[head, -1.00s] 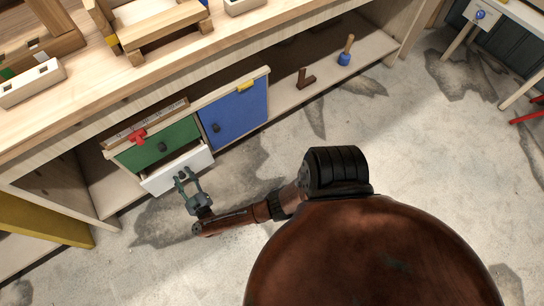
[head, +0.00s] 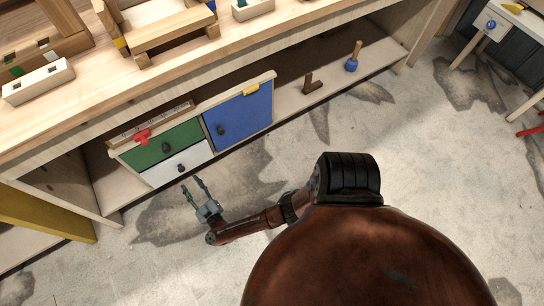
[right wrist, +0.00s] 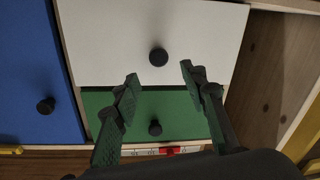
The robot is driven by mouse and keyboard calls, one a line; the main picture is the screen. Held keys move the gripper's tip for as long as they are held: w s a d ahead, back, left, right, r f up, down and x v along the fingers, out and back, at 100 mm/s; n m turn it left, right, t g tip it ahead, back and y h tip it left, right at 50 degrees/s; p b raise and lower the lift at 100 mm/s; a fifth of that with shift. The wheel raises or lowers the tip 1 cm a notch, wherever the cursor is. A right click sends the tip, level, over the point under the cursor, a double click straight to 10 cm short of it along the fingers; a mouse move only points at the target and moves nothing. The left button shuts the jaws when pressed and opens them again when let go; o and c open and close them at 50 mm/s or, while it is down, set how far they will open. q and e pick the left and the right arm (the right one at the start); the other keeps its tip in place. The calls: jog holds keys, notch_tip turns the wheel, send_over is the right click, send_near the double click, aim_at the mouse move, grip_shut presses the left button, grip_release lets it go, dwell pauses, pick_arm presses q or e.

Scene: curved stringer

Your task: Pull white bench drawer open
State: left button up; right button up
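The white drawer (head: 193,158) sits low in the wooden bench, below the green drawer (head: 158,150). Its front looks flush or nearly flush with the green one, and no inside shows. Its dark round knob (head: 181,168) is uncovered. My right gripper (head: 192,181) is open and empty, in front of the white drawer and apart from it. In the right wrist view the white drawer (right wrist: 110,40) is above the green one. Its knob (right wrist: 158,57) shows between and just beyond the spread fingertips (right wrist: 158,71). My left gripper is not in view.
A blue door (head: 240,118) with a knob is right of the drawers. A red clamp-like piece (head: 142,136) is above the green drawer. A yellow panel (head: 40,218) juts out at left. The concrete floor (head: 330,130) in front is clear.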

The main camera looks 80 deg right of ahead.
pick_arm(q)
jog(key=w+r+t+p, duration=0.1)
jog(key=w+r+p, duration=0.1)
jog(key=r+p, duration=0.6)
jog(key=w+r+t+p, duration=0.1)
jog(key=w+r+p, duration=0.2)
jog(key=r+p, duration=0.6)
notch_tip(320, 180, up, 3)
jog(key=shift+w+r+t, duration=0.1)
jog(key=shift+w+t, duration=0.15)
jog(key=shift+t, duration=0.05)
pick_arm(e)
jog(key=s+a+f+n+g+y, duration=0.2)
jog(key=s+f+y, duration=0.2)
jog(key=s, duration=0.8)
jog(key=s+a+f+n+g+y, duration=0.1)
jog(key=s+a+f+n+y, duration=0.1)
jog(key=s, duration=1)
jog(key=s+a+f+n+g+y, duration=0.2)
jog(key=s+f+y, duration=0.4)
jog(key=s, duration=0.6)
jog(key=shift+s+n+g+y, duration=0.3)
jog(key=shift+n+y, duration=0.2)
jog(key=shift+n, duration=0.2)
